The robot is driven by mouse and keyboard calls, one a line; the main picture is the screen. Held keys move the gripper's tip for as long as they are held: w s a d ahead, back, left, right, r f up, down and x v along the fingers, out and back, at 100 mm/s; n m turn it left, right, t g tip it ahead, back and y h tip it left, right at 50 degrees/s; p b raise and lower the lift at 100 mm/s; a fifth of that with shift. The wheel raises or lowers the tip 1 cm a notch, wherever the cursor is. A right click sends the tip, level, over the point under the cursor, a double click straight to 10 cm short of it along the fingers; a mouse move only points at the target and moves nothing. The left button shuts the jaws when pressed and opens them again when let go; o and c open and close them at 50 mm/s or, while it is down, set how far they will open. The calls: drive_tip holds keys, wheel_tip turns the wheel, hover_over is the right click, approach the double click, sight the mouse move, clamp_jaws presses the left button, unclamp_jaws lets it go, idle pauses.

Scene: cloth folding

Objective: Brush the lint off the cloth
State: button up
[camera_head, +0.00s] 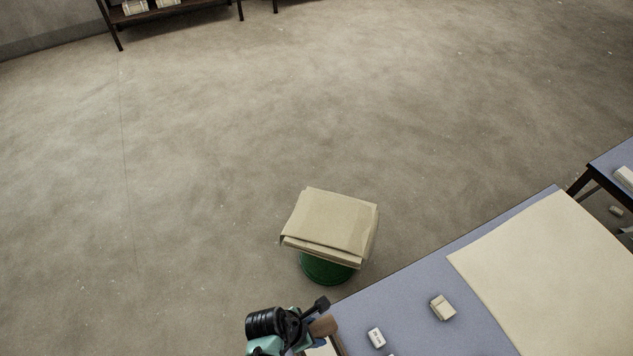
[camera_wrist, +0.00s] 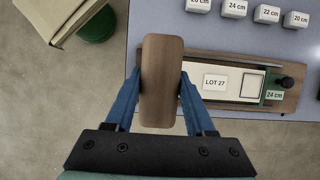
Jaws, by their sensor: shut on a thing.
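My gripper (camera_wrist: 160,92) has blue fingers closed on the sides of a brown wooden block, perhaps the brush (camera_wrist: 161,60). In the head view the brush (camera_head: 323,326) shows small at the bottom, with my gripper (camera_head: 312,330) by the table's left corner. Its underside is hidden, so I cannot see bristles. A large flat cream cloth (camera_head: 560,275) lies on the blue-grey table (camera_head: 390,300), to the right of my gripper and apart from it. I cannot make out lint on it.
A beige folded stack (camera_head: 330,220) sits on a green round base (camera_head: 325,268) left of the table. A wooden tray (camera_wrist: 289,101) holds a card marked LOT 27 (camera_wrist: 215,82). Several white size blocks (camera_wrist: 267,14) and a small cream block (camera_head: 442,307) lie on the table.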

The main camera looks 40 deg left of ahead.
drive_tip(key=shift+r+p, duration=1.05)
drive_tip(key=shift+r, duration=0.35)
